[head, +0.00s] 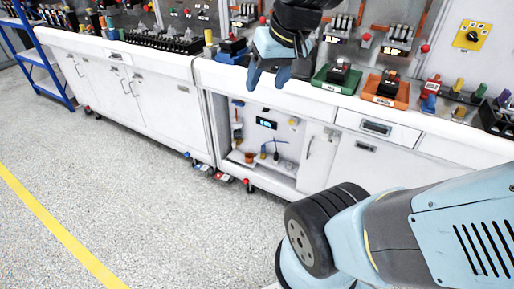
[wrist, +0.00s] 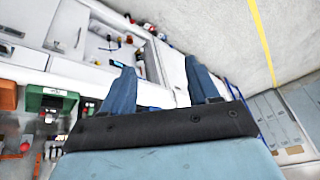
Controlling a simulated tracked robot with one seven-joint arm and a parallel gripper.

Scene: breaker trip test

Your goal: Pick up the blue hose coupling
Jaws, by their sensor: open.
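My gripper (head: 268,77) is open and empty, hanging in front of the bench edge above an open cabinet bay (head: 297,183). In the wrist view, its two blue fingers (wrist: 158,70) are spread apart with nothing between them. Inside the bay, a small blue item (head: 263,155) stands on the floor near a brown pot-like item (head: 249,157). It may be the blue hose coupling, but it is too small to be sure. Other blue pieces sit on the bench, one (head: 430,103) at the right.
Green (head: 337,80) and orange (head: 386,90) trays with breakers stand on the white bench top. Small red-and-grey items (head: 223,177) lie on the floor by the cabinets. A blue rack (head: 40,58) stands at the far left. The speckled floor in front is clear.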

